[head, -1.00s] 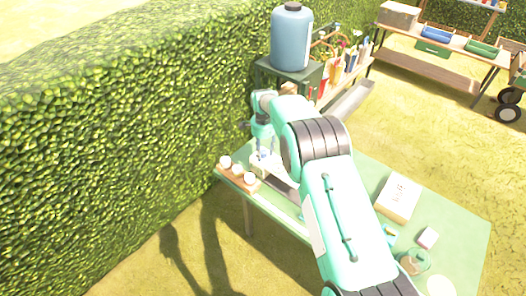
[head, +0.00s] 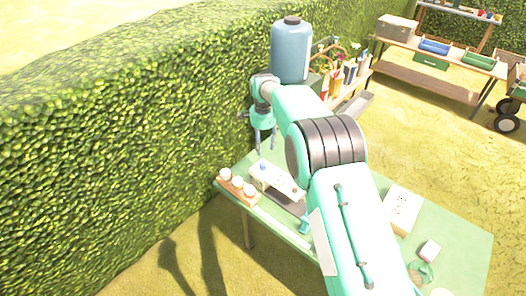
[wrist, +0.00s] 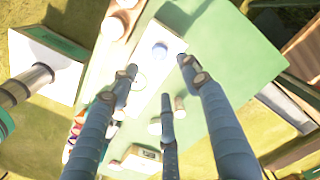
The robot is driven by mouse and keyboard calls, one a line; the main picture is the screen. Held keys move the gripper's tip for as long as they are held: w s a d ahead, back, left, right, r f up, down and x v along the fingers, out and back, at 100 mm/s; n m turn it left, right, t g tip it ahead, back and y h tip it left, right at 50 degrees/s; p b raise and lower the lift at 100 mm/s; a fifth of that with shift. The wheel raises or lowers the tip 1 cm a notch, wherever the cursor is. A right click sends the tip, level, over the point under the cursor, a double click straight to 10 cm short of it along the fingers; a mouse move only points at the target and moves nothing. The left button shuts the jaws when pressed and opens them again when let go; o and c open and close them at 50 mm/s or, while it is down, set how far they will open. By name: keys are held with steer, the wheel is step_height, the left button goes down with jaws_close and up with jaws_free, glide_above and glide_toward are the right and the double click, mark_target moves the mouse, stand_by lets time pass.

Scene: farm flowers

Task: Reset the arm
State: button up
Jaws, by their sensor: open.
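My gripper (head: 265,146) hangs above the far left end of the green table (head: 455,238), fingers pointing down, spread and empty. In the wrist view my gripper (wrist: 160,72) shows its fingers apart over a white stand (wrist: 145,92), with nothing between them. The white stand also shows in the head view (head: 283,182), just below and right of the fingertips. A small blue round piece (wrist: 159,50) sits on it, and it shows in the head view too (head: 263,167). My arm hides part of the table's middle.
A wooden holder (head: 246,198) with several white round items stands on the table's left edge. A white box (head: 402,208) and a small pale block (head: 429,250) lie on the right. A hedge (head: 120,150) runs close by on the left; a blue tank (head: 290,52) stands behind.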

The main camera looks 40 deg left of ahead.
steer(key=shift+r, duration=0.3)
stand_by(0.5)
